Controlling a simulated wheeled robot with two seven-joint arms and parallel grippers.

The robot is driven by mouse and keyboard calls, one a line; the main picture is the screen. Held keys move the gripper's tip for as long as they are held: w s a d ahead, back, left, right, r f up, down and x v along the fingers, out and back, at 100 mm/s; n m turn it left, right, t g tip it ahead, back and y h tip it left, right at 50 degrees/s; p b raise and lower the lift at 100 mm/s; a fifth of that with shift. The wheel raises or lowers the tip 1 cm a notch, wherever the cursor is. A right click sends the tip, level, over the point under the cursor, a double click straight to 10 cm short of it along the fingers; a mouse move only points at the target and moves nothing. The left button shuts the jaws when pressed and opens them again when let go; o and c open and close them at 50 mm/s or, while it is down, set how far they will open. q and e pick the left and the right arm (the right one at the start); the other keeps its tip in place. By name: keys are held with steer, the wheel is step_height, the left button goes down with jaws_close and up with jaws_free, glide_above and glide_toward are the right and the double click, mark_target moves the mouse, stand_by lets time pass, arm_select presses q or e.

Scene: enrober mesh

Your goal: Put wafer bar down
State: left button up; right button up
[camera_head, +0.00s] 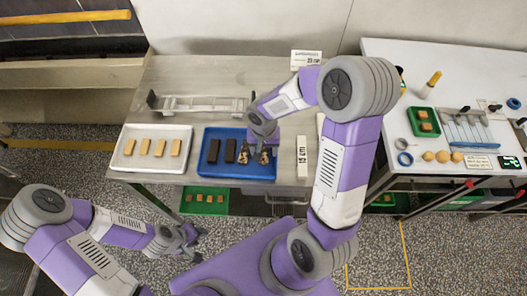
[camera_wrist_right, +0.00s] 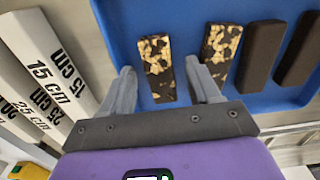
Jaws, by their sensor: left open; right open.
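A blue tray (camera_head: 237,174) on the metal table holds two dark bars (camera_head: 219,151) and two dark bars with pale patches. The outermost patchy bar (camera_wrist_right: 157,68) lies flat on the tray near its edge, and the other patchy bar (camera_wrist_right: 221,55) lies beside it. My right gripper (camera_wrist_right: 166,85) is open around the outermost patchy bar, one finger on each side with gaps. In the head view the right gripper (camera_head: 258,147) partly covers these bars. My left gripper (camera_head: 190,238) is open and empty, low in front of the table. A white tray (camera_head: 150,168) holds several plain wafer bars (camera_head: 159,147).
White blocks marked "15 cm" (camera_head: 302,158) stand right of the blue tray. A metal rail fixture (camera_head: 200,105) lies behind the trays. Green crates (camera_head: 205,201) sit below the table. A second table (camera_head: 440,80) at right carries small tools.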

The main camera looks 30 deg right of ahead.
steer(key=shift+f, duration=0.25)
steer(key=c, duration=0.9)
